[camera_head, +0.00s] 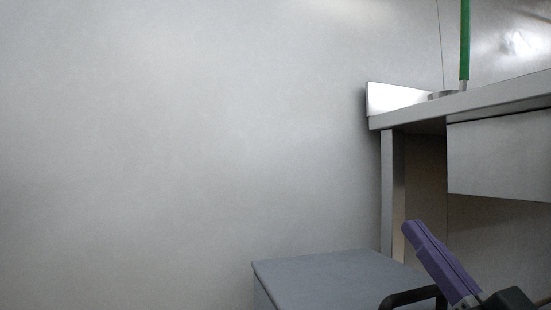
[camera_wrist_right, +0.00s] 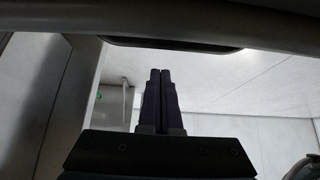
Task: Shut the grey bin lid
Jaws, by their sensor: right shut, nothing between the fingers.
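The grey bin (camera_head: 262,291) stands low in the head view, cut off by the bottom edge. Its grey lid (camera_head: 330,274) shows as a broad flat surface that looks about level on top. I cannot tell whether it is fully down. My right gripper (camera_head: 411,228), with purple fingers, is at the lid's right side, pointing up and left. Its fingers are together and empty, and they also show shut in the right wrist view (camera_wrist_right: 160,72). A black curved handle (camera_head: 408,295) shows just left of the gripper, over the lid's near right part. My left gripper is not in view.
A steel table (camera_head: 470,106) with a leg (camera_head: 388,190) stands to the right, behind my right gripper. A green upright rod (camera_head: 465,40) is on it. A plain wall (camera_head: 180,140) fills the left. In the right wrist view, a grey bar (camera_wrist_right: 190,22) crosses above the fingertips.

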